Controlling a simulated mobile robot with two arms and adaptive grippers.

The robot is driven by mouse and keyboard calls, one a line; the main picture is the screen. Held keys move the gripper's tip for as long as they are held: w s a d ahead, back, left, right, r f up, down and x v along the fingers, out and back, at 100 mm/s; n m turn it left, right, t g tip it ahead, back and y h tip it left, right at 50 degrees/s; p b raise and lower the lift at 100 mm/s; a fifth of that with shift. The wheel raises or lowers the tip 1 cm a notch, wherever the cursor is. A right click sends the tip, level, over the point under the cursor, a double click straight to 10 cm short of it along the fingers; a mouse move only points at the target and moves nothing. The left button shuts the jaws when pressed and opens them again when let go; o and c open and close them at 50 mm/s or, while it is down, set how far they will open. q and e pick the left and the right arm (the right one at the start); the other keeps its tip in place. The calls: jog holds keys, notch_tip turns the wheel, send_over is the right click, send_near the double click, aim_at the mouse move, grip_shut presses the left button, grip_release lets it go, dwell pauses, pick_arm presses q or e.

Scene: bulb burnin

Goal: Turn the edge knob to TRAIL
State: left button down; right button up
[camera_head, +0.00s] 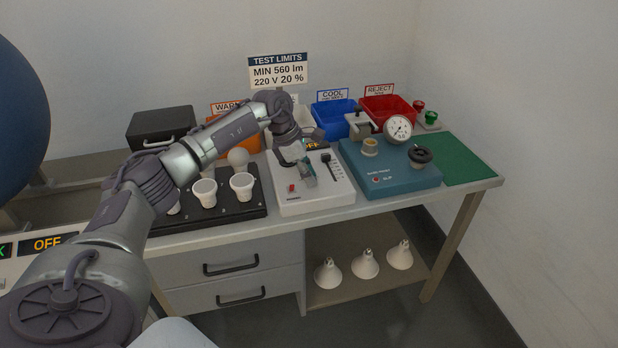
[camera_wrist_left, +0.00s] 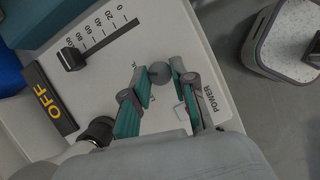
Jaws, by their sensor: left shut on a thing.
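The edge knob (camera_wrist_left: 159,73) is a small round grey knob on the white control box (camera_head: 317,205), seen in the left wrist view. My left gripper (camera_wrist_left: 161,76) is shut on it, with one green-padded finger on each side. In the head view my left gripper (camera_head: 308,176) reaches down onto the front left of the box top and hides the knob. The lettering around the knob is mostly covered or too small to read, so its setting cannot be told. My right gripper is not in view.
On the box are a black slider (camera_wrist_left: 71,58) beside a 0 to 100 scale, a dark OFF display (camera_wrist_left: 46,98) and a red power switch (camera_head: 292,188). A black lamp tray (camera_head: 225,213) stands left, a blue tester (camera_head: 405,180) right. Bins stand behind.

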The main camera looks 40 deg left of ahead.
pick_arm(q)
jog(key=shift+m, duration=0.3)
dwell(0.4)
jog(key=c, duration=0.9)
grip_release()
jog(key=shift+c, duration=0.2)
jog(key=shift+a+r, duration=0.1)
jog(key=shift+r, duration=0.05)
jog(key=v, duration=1.1)
jog(key=shift+a+r, duration=0.15)
jog(key=shift+r, duration=0.2)
